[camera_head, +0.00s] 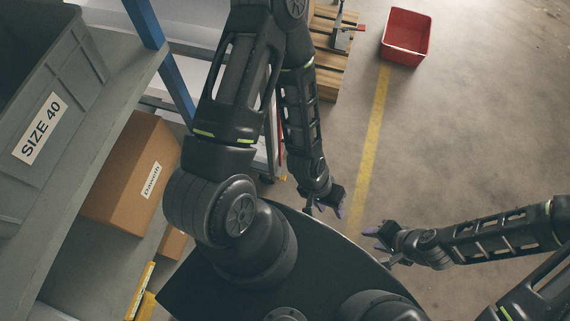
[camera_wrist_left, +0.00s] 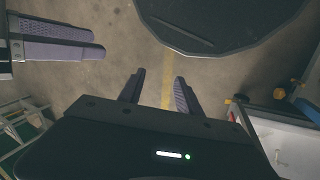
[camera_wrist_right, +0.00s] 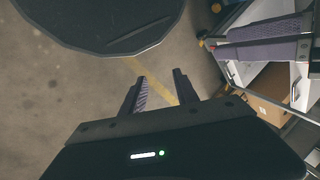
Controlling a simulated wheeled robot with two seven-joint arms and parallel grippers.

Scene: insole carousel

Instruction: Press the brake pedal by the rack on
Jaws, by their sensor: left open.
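I cannot make out the brake pedal clearly in any view. In the left wrist view, a small yellow and red part (camera_wrist_left: 230,108) shows low beside a white-panelled rack (camera_wrist_left: 292,142), too small to name. My left gripper (camera_head: 326,203) hangs over bare floor, right of the shelving in the head view; its two purple-grey fingers stand apart and empty in the left wrist view (camera_wrist_left: 159,84). My right gripper (camera_head: 372,238) is also over the floor, pointing left towards the left one. Its fingers are apart with nothing between them in the right wrist view (camera_wrist_right: 160,85).
Shelving at left holds a grey SIZE 40 bin (camera_head: 55,110) and a cardboard box (camera_head: 130,170). A blue post (camera_head: 165,60) stands there. A red crate (camera_head: 405,38) and wooden pallet (camera_head: 330,75) are at the top. Floor with a yellow line (camera_head: 373,140) is clear at right.

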